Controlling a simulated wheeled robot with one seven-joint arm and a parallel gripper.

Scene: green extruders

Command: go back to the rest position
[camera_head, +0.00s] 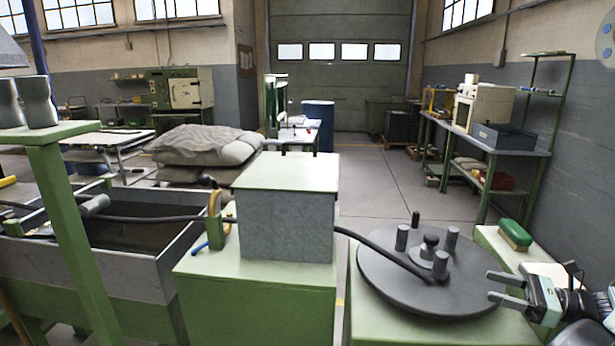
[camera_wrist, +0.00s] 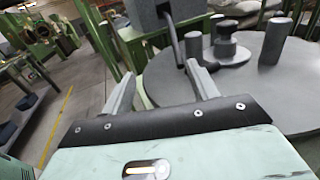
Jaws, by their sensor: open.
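My gripper (camera_head: 509,290) is at the lower right in the head view, its two fingers apart and pointing left over the right edge of a round dark turntable (camera_head: 386,279). In the wrist view my gripper (camera_wrist: 161,92) shows both fingers spread with nothing between them. The turntable (camera_wrist: 262,97) fills the right of that view, with several upright pegs on it. I cannot tell the exact height of the fingers above the disc.
A grey box with a pale green lid (camera_head: 286,205) stands left of the turntable. A dark cable (camera_head: 385,250) runs from it to the pegs. A green brush (camera_head: 515,235) lies on the ledge behind my gripper. A trough (camera_head: 140,240) is at left. Open floor (camera_head: 385,180) lies behind.

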